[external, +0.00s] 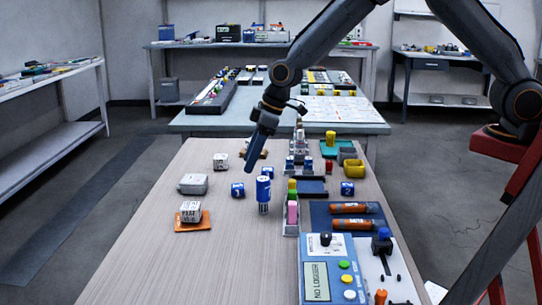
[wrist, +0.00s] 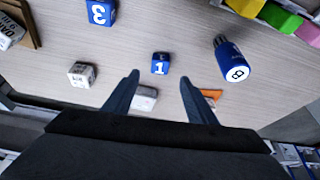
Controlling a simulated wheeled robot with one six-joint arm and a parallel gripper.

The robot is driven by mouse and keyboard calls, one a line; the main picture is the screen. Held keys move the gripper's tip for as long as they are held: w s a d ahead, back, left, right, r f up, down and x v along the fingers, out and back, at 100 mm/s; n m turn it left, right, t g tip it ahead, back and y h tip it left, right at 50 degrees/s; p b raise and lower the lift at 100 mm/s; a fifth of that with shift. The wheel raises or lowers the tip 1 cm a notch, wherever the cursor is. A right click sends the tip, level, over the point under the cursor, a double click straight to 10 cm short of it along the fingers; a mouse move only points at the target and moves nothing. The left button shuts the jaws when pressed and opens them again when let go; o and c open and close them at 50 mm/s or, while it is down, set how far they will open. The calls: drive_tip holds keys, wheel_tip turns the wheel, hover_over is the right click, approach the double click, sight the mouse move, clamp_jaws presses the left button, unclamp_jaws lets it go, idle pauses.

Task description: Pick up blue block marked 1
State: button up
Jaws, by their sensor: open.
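The blue block marked 1 (external: 237,189) sits on the wooden table, left of a blue cylinder. In the wrist view the block (wrist: 160,66) shows its white 1 and lies ahead, between the lines of my two fingers. My gripper (external: 251,163) is above the table, just beyond and above the block. In the wrist view its fingers (wrist: 159,78) are spread apart with nothing between them. A blue block marked 3 (wrist: 101,12) lies at the upper left there; another blue block (external: 347,188) is further right on the table.
The blue cylinder (external: 263,196) stands close to the block. A white marked block (external: 220,161), a grey-white box (external: 193,184) and a block on an orange mat (external: 193,227) lie leftward. Trays and coloured blocks crowd the right. The table's front left is clear.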

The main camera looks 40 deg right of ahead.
sight(238, 185)
drive_tip(key=shift+p+x, duration=1)
drive_tip(key=shift+x, duration=2.95)
drive_tip(key=shift+w+a, duration=0.1)
drive_tip(key=shift+a, duration=0.05)
drive_tip(key=shift+c, duration=0.3)
drive_tip(key=c, duration=1.1)
